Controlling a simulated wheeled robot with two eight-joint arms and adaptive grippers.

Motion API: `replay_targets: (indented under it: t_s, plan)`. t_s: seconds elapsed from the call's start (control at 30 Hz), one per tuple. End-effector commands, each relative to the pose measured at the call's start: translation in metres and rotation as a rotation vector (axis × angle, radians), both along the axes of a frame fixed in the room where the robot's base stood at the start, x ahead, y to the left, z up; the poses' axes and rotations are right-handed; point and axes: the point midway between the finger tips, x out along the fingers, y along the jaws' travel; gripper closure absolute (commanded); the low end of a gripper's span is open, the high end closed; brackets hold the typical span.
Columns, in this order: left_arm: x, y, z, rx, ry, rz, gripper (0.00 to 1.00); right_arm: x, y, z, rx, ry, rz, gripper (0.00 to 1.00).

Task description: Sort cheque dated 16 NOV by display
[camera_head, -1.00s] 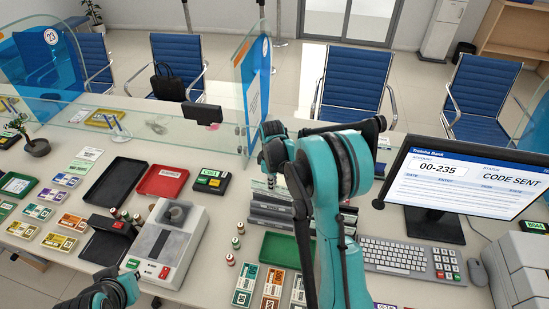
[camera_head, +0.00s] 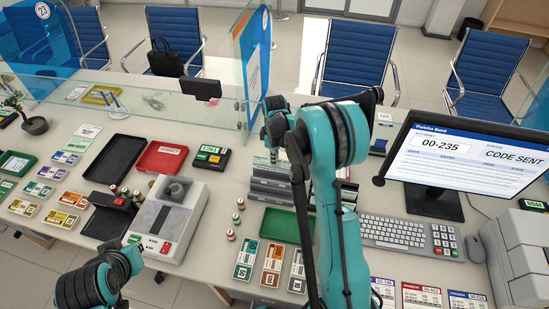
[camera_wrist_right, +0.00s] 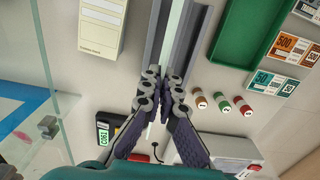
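The display (camera_head: 478,160) reads "00-235" and "CODE SENT"; its lower row is too small to read. Banded slips lie at the bottom right: purple (camera_head: 383,290), red (camera_head: 421,297) and blue (camera_head: 467,301); their dates cannot be read. My right gripper (camera_wrist_right: 160,76) is over the grey slotted rack (camera_head: 262,190), its fingertips close together. In the right wrist view a pale strip runs between the rack's grey rails (camera_wrist_right: 205,30) and the fingers; I cannot tell whether they grip it. My left arm shows at the lower left, its gripper out of view.
A green tray (camera_head: 284,224) and several banknote bundles (camera_head: 272,265) lie in front of the rack. A grey counting machine (camera_head: 170,220), red tray (camera_head: 162,158) and black tray (camera_head: 115,158) stand left. A glass screen borders the back. The keyboard (camera_head: 395,232) sits right.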

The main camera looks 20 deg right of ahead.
Motion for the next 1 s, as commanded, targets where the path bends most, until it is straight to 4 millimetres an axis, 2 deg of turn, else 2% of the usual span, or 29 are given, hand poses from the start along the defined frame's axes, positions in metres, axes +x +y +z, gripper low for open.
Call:
replay_targets:
  t_s: [0.6,1.0]
  plan:
    - [0.0,0.0,-0.024,0.0,0.0,0.0,1.0,0.0,0.0,-0.034,0.0,0.0,0.0,1.0]
    - [0.0,0.0,-0.027,0.0,0.0,0.0,1.0,0.0,0.0,-0.037,0.0,0.0,0.0,1.0]
